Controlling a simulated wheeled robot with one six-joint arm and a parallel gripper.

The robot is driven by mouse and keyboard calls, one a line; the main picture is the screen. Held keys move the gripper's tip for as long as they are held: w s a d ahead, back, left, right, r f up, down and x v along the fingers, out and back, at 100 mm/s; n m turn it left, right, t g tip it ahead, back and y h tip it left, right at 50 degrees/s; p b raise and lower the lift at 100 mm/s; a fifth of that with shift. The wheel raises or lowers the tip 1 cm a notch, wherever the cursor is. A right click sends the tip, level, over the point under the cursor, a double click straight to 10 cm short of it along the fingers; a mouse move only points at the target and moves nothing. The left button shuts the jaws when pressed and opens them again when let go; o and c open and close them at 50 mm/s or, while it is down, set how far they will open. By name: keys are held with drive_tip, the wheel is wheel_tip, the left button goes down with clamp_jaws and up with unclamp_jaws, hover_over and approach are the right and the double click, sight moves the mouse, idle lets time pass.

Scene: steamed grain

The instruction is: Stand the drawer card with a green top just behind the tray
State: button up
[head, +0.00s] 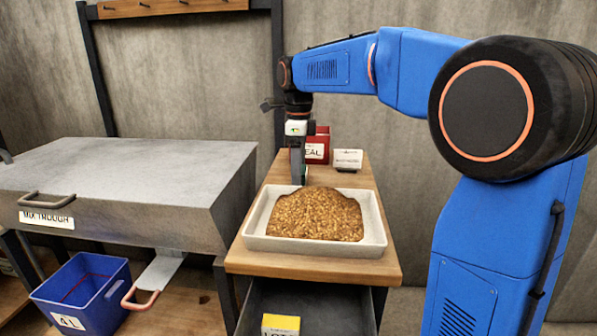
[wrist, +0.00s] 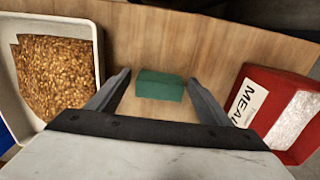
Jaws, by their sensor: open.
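The card with a green top (wrist: 160,86) is on the wooden counter, seen from above in the wrist view between my two fingers, with wood visible around it. My gripper (wrist: 159,78) is open and its fingers straddle the card without visibly closing on it. In the head view my gripper (head: 298,172) points down just behind the back edge of the tray and hides most of the card. The white tray (head: 257,243) holds brown grain (head: 318,215); it also shows at the left of the wrist view (wrist: 88,28).
A red meal box (head: 321,135) stands behind the gripper, at the right in the wrist view (wrist: 258,82). A small white label block (head: 347,158) is beside it. Below is an open drawer (head: 340,303) with a yellow-topped card (head: 281,325). A blue bin (head: 105,308) is at lower left.

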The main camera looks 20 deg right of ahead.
wheel_tip(320, 180, up, 12)
idle(0.5)
